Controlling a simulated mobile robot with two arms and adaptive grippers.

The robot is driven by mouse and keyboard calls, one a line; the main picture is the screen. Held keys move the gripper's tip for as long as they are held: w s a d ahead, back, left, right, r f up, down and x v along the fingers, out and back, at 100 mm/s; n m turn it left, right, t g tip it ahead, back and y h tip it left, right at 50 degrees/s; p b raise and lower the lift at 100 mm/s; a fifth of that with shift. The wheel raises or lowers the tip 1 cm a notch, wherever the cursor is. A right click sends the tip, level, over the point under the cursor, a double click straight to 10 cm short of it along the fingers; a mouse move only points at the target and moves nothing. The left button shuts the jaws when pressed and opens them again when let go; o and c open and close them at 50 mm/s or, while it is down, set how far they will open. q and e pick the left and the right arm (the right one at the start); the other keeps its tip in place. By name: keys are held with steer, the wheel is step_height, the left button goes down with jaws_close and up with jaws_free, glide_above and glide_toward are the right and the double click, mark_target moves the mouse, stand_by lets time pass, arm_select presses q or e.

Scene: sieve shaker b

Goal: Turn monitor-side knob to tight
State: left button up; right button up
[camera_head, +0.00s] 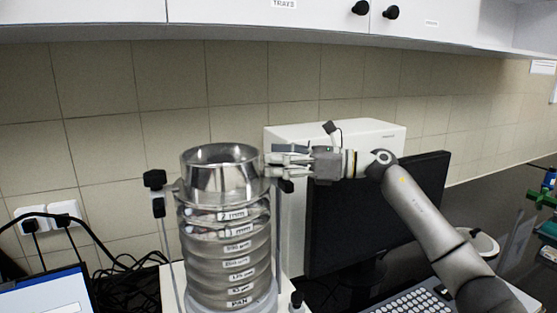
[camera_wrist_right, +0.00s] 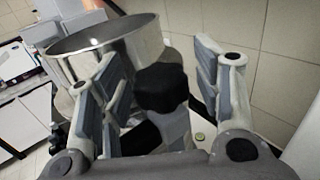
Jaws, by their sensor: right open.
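The sieve shaker holds a stack of several labelled metal sieves (camera_head: 225,248) with a steel bowl-like top (camera_head: 218,178). The monitor-side knob (camera_wrist_right: 162,88) is black and sits between the two open fingers of my right gripper (camera_wrist_right: 160,95) in the wrist view. In the head view my right gripper (camera_head: 279,166) reaches in from the right at the stack's upper right edge. The fingers largely hide this knob there; a dark part of it (camera_head: 286,186) shows just below them. I cannot tell whether a finger touches it. My left gripper is not in view.
Another black knob (camera_head: 154,179) stands at the stack's left. A white box (camera_head: 340,133) and a black monitor (camera_head: 345,235) stand close behind and right of the gripper. A keyboard (camera_head: 408,302) lies in front. Cables and sockets (camera_head: 48,215) are at left; cabinets (camera_head: 260,18) hang above.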

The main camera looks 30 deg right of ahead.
steer(key=v, duration=1.2)
steer(key=shift+s, duration=0.1)
